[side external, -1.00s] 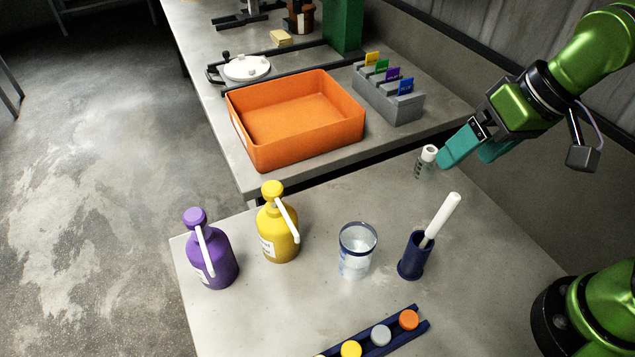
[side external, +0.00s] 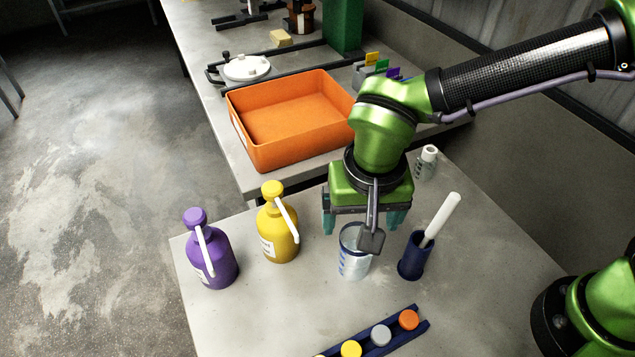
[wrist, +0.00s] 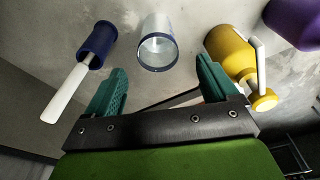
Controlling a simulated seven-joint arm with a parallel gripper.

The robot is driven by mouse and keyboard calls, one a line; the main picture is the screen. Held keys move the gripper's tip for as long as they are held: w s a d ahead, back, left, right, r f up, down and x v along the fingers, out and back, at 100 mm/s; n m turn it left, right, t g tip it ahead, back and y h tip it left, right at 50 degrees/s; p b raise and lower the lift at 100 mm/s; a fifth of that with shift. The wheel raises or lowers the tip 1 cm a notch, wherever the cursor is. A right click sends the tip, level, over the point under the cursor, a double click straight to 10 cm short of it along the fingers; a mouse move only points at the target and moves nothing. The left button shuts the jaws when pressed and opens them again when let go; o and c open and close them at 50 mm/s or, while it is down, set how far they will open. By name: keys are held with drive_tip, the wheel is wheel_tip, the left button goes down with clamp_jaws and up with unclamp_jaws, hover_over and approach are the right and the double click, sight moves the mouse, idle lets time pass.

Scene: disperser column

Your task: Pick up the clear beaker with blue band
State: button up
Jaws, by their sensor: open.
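The clear beaker with blue band (side external: 354,262) stands upright on the near table, between the yellow bottle and the dark blue holder. In the wrist view the beaker (wrist: 158,42) lies ahead of the fingers, between their two lines, with its open rim towards me. My gripper (side external: 364,222) is open and empty, just behind and above the beaker. Its two teal fingers also show in the wrist view (wrist: 163,85), spread wide on either side. In the side view part of my wrist covers the beaker's right rim.
A yellow pump bottle (side external: 278,232) stands left of the beaker, with a purple bottle (side external: 209,256) further left. A blue holder with a white stick (side external: 414,258) is close on the right. A rack of coloured caps (side external: 381,336) lies in front. An orange tray (side external: 262,150) sits behind.

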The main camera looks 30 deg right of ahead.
sight(356, 253)
drive_tip(key=shift+w+d+f, duration=0.15)
drive_tip(key=shift+w+f, duration=0.05)
drive_tip(key=shift+f, duration=1.6)
drive_tip(key=shift+w+d+f, duration=0.15)
drive_tip(key=shift+w+f, duration=0.1)
drive_tip(key=shift+f, duration=1.6)
drive_tip(key=shift+w+d+f, duration=0.15)
drive_tip(key=shift+w+f, duration=0.05)
drive_tip(key=shift+f, duration=1.6)
drive_tip(key=c, duration=1.2)
drive_tip(key=shift+o, duration=0.2)
drive_tip(key=shift+r, duration=0.15)
